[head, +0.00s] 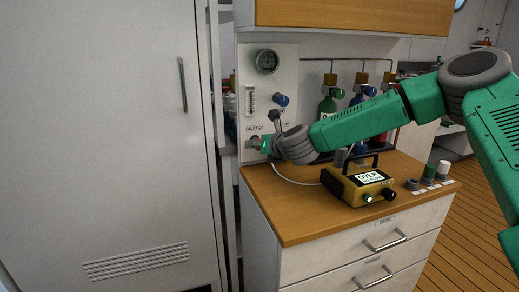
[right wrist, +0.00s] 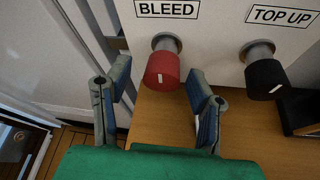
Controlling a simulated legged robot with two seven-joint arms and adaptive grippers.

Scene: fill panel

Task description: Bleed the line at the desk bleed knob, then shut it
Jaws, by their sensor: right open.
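The red bleed knob (right wrist: 162,70) sticks out from the white panel under the BLEED label (right wrist: 167,9) in the right wrist view. A short pale mark shows on its face, near vertical. My right gripper (right wrist: 158,88) is open, its two fingers to the left and right of the knob in the picture. Clear gaps show on both sides; how deep the knob lies between the fingers is hard to tell. In the head view my right gripper (head: 257,143) is at the lower panel (head: 285,75) and hides the knob. My left gripper is not in view.
A black TOP UP knob (right wrist: 265,78) is right of the bleed knob. A blue knob (head: 281,100) and a round gauge (head: 267,61) are higher on the panel. A yellow box (head: 358,186) reading "OVER" stands on the wooden desk (head: 290,215). Gas bottles (head: 327,108) stand behind my arm.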

